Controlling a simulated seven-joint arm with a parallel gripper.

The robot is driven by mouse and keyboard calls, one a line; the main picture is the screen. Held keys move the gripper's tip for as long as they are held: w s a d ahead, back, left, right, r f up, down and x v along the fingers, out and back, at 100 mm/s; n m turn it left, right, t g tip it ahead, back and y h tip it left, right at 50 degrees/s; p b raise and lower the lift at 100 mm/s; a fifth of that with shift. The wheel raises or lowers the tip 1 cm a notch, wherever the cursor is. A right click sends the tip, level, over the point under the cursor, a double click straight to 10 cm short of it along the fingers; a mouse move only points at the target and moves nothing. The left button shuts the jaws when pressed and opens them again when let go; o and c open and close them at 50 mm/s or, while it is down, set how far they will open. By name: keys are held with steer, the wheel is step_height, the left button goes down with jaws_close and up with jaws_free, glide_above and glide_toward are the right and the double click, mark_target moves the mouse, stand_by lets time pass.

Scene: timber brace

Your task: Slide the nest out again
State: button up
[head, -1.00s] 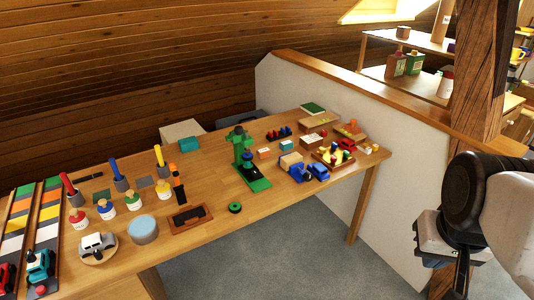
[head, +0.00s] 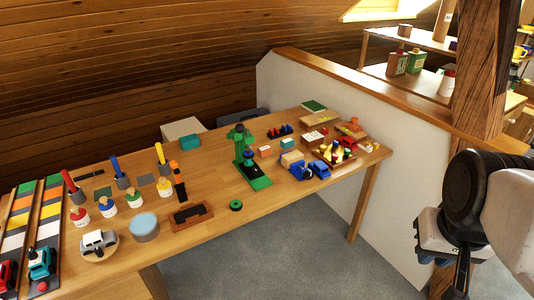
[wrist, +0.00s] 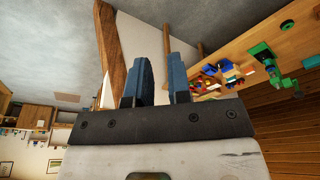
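The green press (head: 239,134) stands upright near the middle of the table, with a long green base (head: 260,183) reaching toward the front edge. A dark strip lies on the base, with a blue part under the press head; I cannot tell which of these is the nest. The press also shows in the wrist view (wrist: 262,50). My gripper (wrist: 158,80) has its two blue fingers apart with nothing between them. In the head view it hangs at the far right, well away from the press and off the table.
A blue toy truck (head: 299,171) and a tray of coloured pieces (head: 348,159) stand right of the press. A green ring (head: 236,206) and a brown tray (head: 178,222) lie at the front left. A white half-wall (head: 340,118) with a wooden cap and a timber post (head: 480,95) border the right side.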

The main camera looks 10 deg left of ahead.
steer(key=o, duration=0.5)
steer(key=shift+w+a+r, duration=0.1)
steer(key=shift+w+a, duration=0.05)
steer(key=shift+w, duration=0.4)
steer(key=shift+c, duration=0.2)
steer(key=shift+o, duration=0.6)
steer(key=w+a, duration=0.3)
steer(key=w, duration=0.5)
steer(key=w+a+n, duration=0.1)
steer(key=w+a, duration=0.2)
steer(key=w, duration=0.4)
steer(key=shift+w+r+n+t+y, duration=0.3)
steer(key=shift+w, duration=0.05)
steer(key=n+y, duration=0.2)
steer(key=n, duration=0.3)
glide_above(255, 169)
steer(key=s+d, duration=0.2)
steer(key=s, duration=0.1)
step_height(255, 169, down, 26)
steer(key=shift+a+f+t, duration=0.15)
steer(key=shift+t, duration=0.25)
steer(key=shift+w+f, duration=0.1)
steer(key=shift+f, duration=0.05)
steer(key=shift+x, duration=3.65)
steer(key=shift+f, duration=0.1)
